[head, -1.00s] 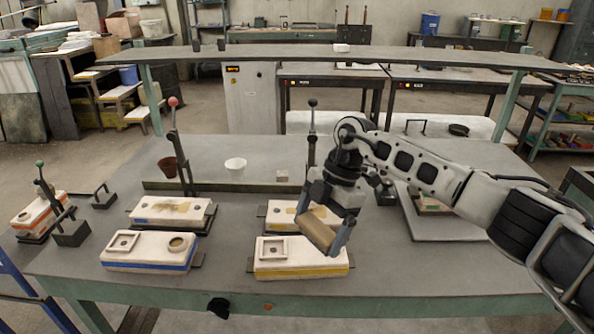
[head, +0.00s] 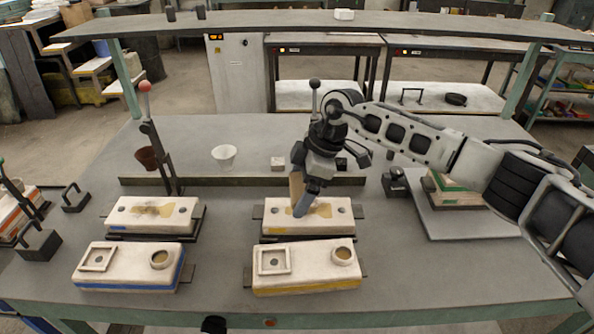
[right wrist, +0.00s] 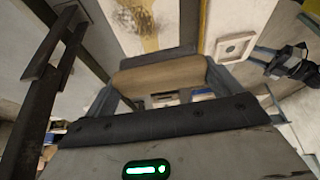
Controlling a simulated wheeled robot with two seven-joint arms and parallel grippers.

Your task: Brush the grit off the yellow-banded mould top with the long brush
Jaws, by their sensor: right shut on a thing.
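The yellow-banded mould has two pale blocks. The rear block (head: 330,211) has brown grit on its top, and the front block (head: 305,282) has a square recess and a round cup. My right gripper (head: 304,204) is shut on the long brush (head: 295,186) above the rear block's left part; contact is unclear. In the right wrist view the brush (right wrist: 165,77) lies across between the fingers, beside the gritty top (right wrist: 137,18). A dark shape at the front table edge (head: 213,325) may be my left gripper; its jaws cannot be made out.
A blue-banded mould (head: 130,268) stands left, its rear block (head: 180,215) also gritty. A red-knobbed lever (head: 157,140) rises behind it. A white cup (head: 224,155) and a brown cup (head: 147,157) stand at the back. A green-banded mould (head: 455,185) sits right on a grey board.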

